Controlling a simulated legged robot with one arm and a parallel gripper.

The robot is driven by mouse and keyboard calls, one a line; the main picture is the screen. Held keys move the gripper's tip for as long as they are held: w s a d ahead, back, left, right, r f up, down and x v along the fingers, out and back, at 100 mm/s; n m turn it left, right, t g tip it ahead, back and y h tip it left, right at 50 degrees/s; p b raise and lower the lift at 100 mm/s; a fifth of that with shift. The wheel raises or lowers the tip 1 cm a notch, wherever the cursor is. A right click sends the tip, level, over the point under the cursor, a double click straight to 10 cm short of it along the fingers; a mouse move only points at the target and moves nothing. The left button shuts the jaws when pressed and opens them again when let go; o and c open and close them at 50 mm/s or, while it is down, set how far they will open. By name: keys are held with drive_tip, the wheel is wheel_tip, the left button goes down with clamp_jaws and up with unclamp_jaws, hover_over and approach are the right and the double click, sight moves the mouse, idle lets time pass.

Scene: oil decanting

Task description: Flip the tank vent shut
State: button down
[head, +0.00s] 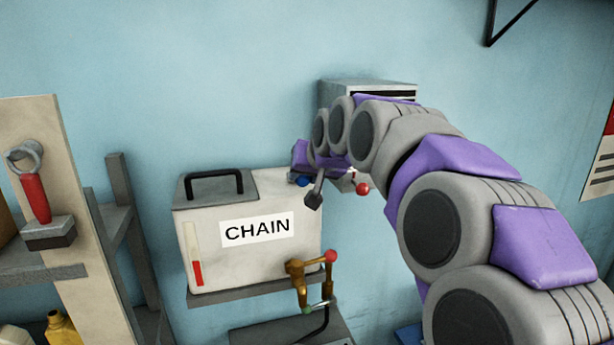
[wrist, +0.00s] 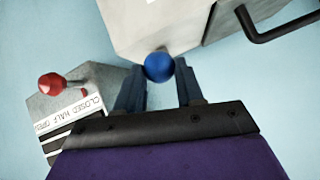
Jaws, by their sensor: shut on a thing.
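The tank (head: 270,265) is a pale box labelled CHAIN, with a black handle on top; its corner also shows in the wrist view (wrist: 165,20). A round blue knob (wrist: 158,67), which looks like the vent's, sits at the tank's edge in the wrist view. In the head view only a bit of the blue knob (head: 303,182) shows at the tank's top right. My gripper (wrist: 159,70) is shut on the blue knob, one finger on each side. The vent's pivot and angle are hidden. My gripper also shows in the head view (head: 304,186).
A brass tap (head: 303,275) with a red ball is at the tank's lower right. A red-knobbed lever (wrist: 51,84) stands on a grey block marked CLOSED, HALF, OPEN, close beside my fingers. A grey wall box (head: 365,87) is behind my arm. Shelving stands left.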

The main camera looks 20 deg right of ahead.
drive_tip(key=shift+w+r, duration=0.15)
drive_tip(key=shift+r, duration=0.45)
drive_tip(key=c, duration=1.1)
unclamp_jaws()
drive_tip(key=shift+o, duration=0.6)
drive_tip(key=shift+w+f, duration=0.1)
drive_tip(key=shift+w, duration=0.05)
drive_tip(key=shift+w+f, duration=0.15)
drive_tip(key=shift+f, duration=0.05)
drive_tip(key=shift+s+a+r, duration=0.1)
drive_tip(key=shift+s, duration=0.2)
drive_tip(key=b+v, duration=0.2)
drive_tip(key=v, duration=1.4)
drive_tip(key=shift+s+r+b, duration=0.25)
drive_tip(key=shift+b, duration=0.1)
drive_tip(key=shift+f, duration=0.1)
